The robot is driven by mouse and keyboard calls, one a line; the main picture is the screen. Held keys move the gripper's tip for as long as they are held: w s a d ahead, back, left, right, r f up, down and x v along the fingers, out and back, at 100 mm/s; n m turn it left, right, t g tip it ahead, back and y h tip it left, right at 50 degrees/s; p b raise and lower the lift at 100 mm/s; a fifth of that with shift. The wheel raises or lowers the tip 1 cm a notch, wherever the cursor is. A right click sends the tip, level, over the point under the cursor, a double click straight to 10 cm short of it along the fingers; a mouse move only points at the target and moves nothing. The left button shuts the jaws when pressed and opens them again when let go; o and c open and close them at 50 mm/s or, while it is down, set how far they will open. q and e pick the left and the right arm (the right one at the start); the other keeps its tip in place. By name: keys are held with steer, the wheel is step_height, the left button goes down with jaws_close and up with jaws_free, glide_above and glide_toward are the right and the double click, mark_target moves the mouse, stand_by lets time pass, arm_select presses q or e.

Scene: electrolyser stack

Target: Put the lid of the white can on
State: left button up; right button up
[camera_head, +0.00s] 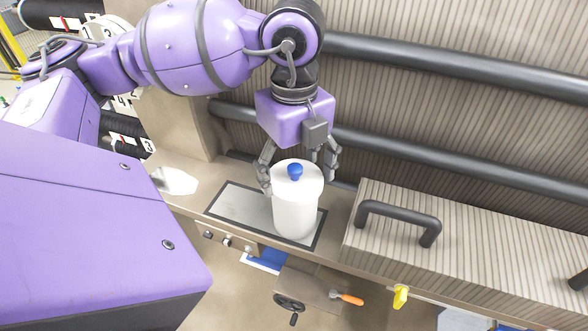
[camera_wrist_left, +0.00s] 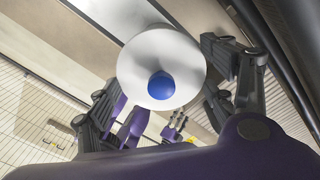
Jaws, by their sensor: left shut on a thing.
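The white can (camera_head: 294,213) stands upright on a grey mat on the bench in the head view. Its white lid (camera_head: 284,170) with a blue knob (camera_head: 295,173) is at the top of the can. I cannot tell whether the lid is fully seated. My left gripper (camera_head: 298,172) comes from above and is shut on the lid, one finger on each side. In the left wrist view the lid (camera_wrist_left: 140,62) faces me between the fingers and hides the can. A small grey fingered shape beyond it may be my right gripper (camera_wrist_left: 175,121).
The grey mat (camera_head: 235,205) has free room left of the can. A striped block with a dark handle (camera_head: 400,213) is close on the right. Dark pipes (camera_head: 420,155) run along the striped wall behind. A handwheel (camera_head: 289,302) and an orange-handled tool (camera_head: 347,298) are below the bench edge.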

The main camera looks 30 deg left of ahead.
arm_select(q)
steer(key=o, duration=1)
steer(key=shift+r, duration=0.55)
step_height(320, 180, up, 11)
steer(key=shift+f, duration=0.1)
steer(key=shift+c, duration=0.2)
stand_by(0.7)
